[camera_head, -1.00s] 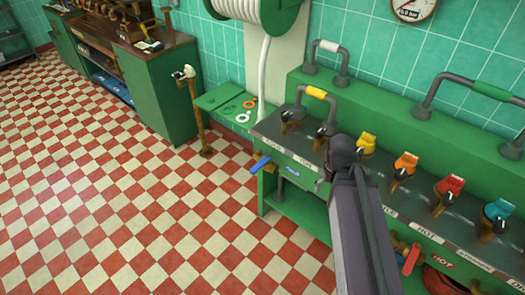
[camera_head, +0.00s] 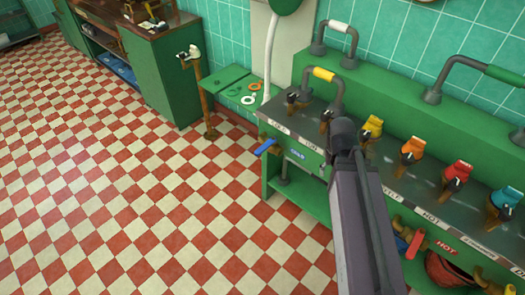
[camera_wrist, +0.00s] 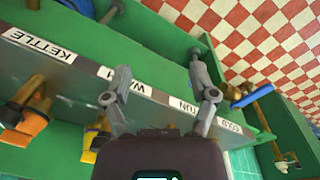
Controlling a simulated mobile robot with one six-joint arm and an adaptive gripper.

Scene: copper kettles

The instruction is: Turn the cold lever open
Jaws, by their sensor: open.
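A red lever (camera_head: 415,243) marked HOT is farther right, below the counter edge. Coloured tap handles, such as a yellow one (camera_head: 372,126), stand along the counter top (camera_head: 290,125). A brass post (camera_head: 203,100) stands left. The checkered floor (camera_head: 130,200) is clear.

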